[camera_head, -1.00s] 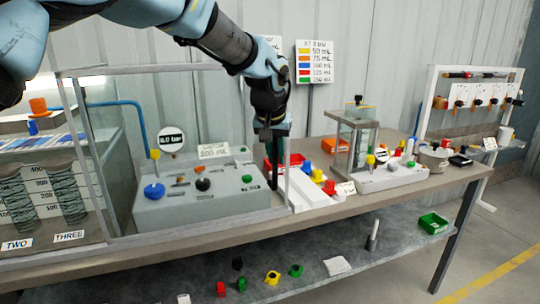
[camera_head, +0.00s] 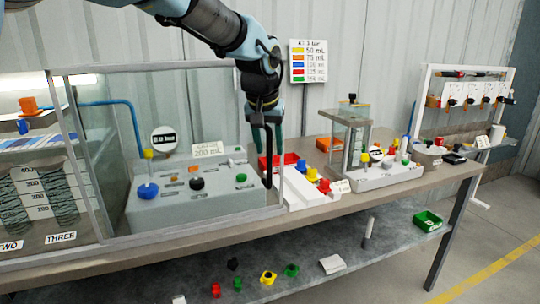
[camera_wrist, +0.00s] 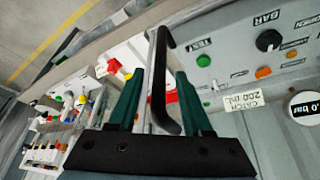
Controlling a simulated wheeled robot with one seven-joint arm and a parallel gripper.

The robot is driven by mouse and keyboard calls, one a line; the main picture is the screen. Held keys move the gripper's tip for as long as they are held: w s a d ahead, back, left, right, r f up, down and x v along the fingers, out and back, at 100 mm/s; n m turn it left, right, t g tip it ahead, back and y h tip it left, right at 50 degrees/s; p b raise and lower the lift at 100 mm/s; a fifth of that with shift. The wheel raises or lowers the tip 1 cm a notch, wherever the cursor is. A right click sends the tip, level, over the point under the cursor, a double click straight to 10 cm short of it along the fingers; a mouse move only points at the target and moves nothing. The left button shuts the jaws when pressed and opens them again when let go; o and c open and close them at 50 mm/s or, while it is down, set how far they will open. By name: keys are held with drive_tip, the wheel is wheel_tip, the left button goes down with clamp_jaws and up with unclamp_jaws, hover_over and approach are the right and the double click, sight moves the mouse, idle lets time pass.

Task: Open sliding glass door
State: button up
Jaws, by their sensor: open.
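The sliding glass door (camera_head: 165,130) is a clear framed panel in front of the grey pump unit on the left of the bench. It spans the front of that unit and appears closed. Its black vertical handle (camera_head: 268,168) is near the panel's right edge. My gripper (camera_head: 266,150) is open at the handle, fingers pointing down in the head view. In the wrist view the handle (camera_wrist: 160,85) runs between the two teal fingers (camera_wrist: 158,72), with gaps on both sides. I cannot tell whether either finger touches it.
The grey pump unit (camera_head: 200,205) behind the glass has coloured knobs, a gauge and a "200 mL" card. Right of the door are a white tray (camera_head: 305,197) with coloured parts and a smaller glass case (camera_head: 345,125). The lower shelf (camera_head: 330,240) holds loose parts.

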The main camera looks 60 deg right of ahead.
drive_tip(key=b+v, duration=0.1)
drive_tip(key=v, duration=0.7)
drive_tip(key=shift+f, duration=0.1)
